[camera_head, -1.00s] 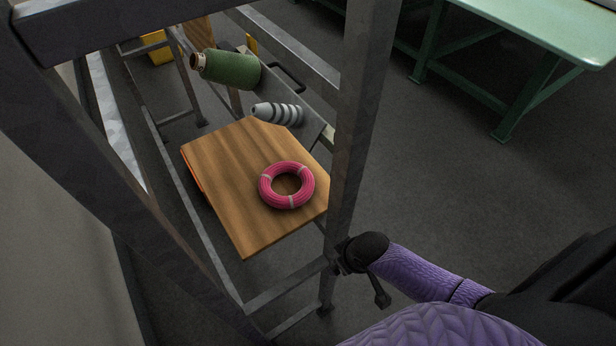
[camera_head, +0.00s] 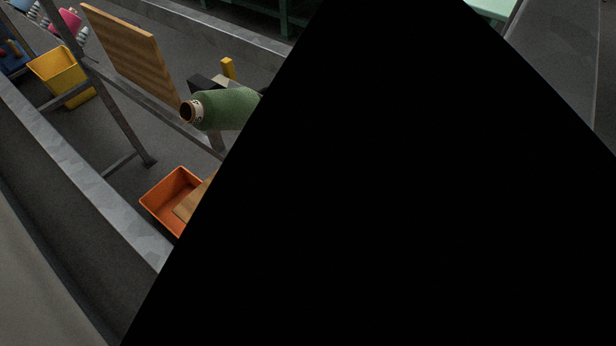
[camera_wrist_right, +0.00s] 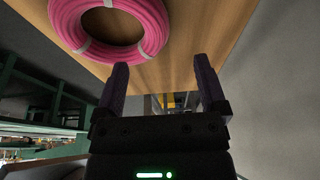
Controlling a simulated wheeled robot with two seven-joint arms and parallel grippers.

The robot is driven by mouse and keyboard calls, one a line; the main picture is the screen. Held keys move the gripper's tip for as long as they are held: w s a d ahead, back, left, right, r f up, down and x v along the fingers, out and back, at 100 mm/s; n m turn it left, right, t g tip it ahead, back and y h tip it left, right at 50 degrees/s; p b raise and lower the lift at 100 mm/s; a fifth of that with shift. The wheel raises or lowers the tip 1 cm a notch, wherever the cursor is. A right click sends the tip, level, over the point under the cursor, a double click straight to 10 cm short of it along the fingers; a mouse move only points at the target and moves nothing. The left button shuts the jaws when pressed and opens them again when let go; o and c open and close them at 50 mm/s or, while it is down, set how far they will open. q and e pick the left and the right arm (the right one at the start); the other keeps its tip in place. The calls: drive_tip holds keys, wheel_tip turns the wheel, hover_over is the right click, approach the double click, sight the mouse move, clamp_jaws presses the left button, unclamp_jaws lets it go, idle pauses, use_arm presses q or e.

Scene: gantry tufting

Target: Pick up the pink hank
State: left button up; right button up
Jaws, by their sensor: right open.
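The pink hank (camera_wrist_right: 125,53) is a ring bound with pale ties. It shows at the upper left of the right wrist view, cut off by the top edge, against a wooden board (camera_wrist_right: 200,30). My right gripper (camera_wrist_right: 162,75) is open, its two dark fingers apart with nothing between them. The hank lies up and left of the fingertips, outside the gap. I cannot tell whether a finger touches the board. In the head view a large black shape hides the hank, most of the board and my right gripper. My left gripper is not in view.
In the head view a green cone (camera_head: 225,108) lies beside the black shape. An orange bin (camera_head: 163,205) is below it, and a yellow bin (camera_head: 62,72) stands at the upper left. Grey metal rails (camera_head: 85,195) cross the left side.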

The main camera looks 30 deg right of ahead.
drive_tip(key=b+x, duration=0.1)
drive_tip(key=x, duration=0.1)
drive_tip(key=b+x, duration=0.1)
drive_tip(key=x, duration=0.2)
drive_tip(key=b+x, duration=0.2)
drive_tip(key=x, duration=0.1)
drive_tip(key=shift+s+d+f, duration=0.1)
drive_tip(key=shift+s+d, duration=0.05)
drive_tip(key=shift+d, duration=0.15)
drive_tip(key=shift+f, duration=0.15)
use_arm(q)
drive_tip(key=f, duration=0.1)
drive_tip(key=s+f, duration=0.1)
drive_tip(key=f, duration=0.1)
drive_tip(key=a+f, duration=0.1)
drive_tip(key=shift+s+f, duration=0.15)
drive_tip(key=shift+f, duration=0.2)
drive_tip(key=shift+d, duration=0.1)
use_arm(e)
clamp_jaws()
